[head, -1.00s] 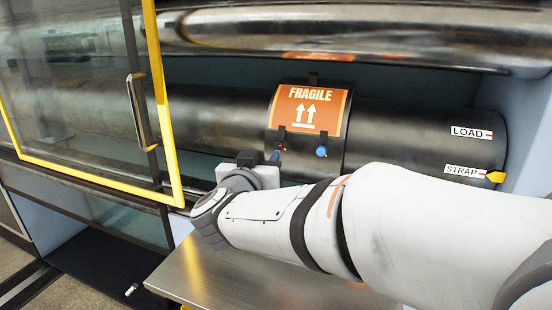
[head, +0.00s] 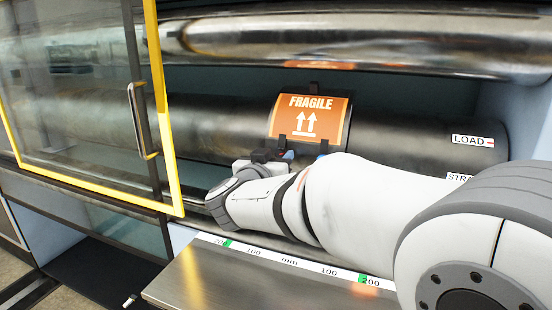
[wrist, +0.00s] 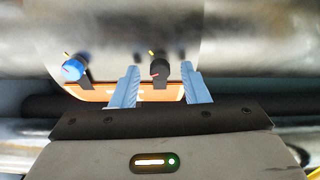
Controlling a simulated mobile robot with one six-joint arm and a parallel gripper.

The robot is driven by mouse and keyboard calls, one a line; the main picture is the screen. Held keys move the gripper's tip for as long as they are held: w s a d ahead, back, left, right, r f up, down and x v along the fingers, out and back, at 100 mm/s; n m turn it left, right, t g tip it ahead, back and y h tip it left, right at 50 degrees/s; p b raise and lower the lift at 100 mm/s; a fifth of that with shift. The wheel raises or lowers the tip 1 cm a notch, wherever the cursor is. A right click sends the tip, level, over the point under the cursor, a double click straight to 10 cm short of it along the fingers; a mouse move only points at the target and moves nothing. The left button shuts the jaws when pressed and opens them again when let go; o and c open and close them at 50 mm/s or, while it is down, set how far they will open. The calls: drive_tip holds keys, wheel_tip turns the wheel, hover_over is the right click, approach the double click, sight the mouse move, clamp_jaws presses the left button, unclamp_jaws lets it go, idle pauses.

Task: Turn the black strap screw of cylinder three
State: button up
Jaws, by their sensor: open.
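A dark cylinder (head: 420,128) lies across the machine with an orange FRAGILE sheet (head: 308,118) strapped on it. The fingers are open, with a visible gap on each side of the screw. A blue screw (wrist: 74,68) sits left of the fingers. In the head view, my gripper (head: 268,155) is below the sheet's left part, and the black screw is hard to make out. The cylinder's number cannot be read.
A shiny cylinder (head: 350,42) runs above. A yellow-framed glass door (head: 172,140) with a handle (head: 141,120) stands at left. A metal table (head: 230,280) with a ruler strip (head: 290,261) lies below. LOAD (head: 470,140) and partly hidden STRAP labels mark the cylinder's right end.

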drive_tip(key=shift+c, duration=0.4)
clamp_jaws()
drive_tip(key=shift+m, duration=0.4)
drive_tip(key=m, duration=0.3)
drive_tip(key=m+h+b, duration=0.1)
drive_tip(key=m, duration=0.2)
drive_tip(key=shift+f+m+g, duration=0.1)
drive_tip(key=shift+m+g, duration=0.2)
drive_tip(key=shift+m, duration=0.1)
drive_tip(key=m+b, duration=0.1)
drive_tip(key=m, duration=0.3)
drive_tip(key=shift+a+m+h+b, duration=0.1)
drive_tip(key=shift+m+h+b, duration=0.2)
drive_tip(key=shift+m+b, duration=0.1)
drive_tip(key=shift+m+g+b, duration=0.4)
drive_tip(key=shift+m+b, duration=0.1)
drive_tip(key=shift+m, duration=1)
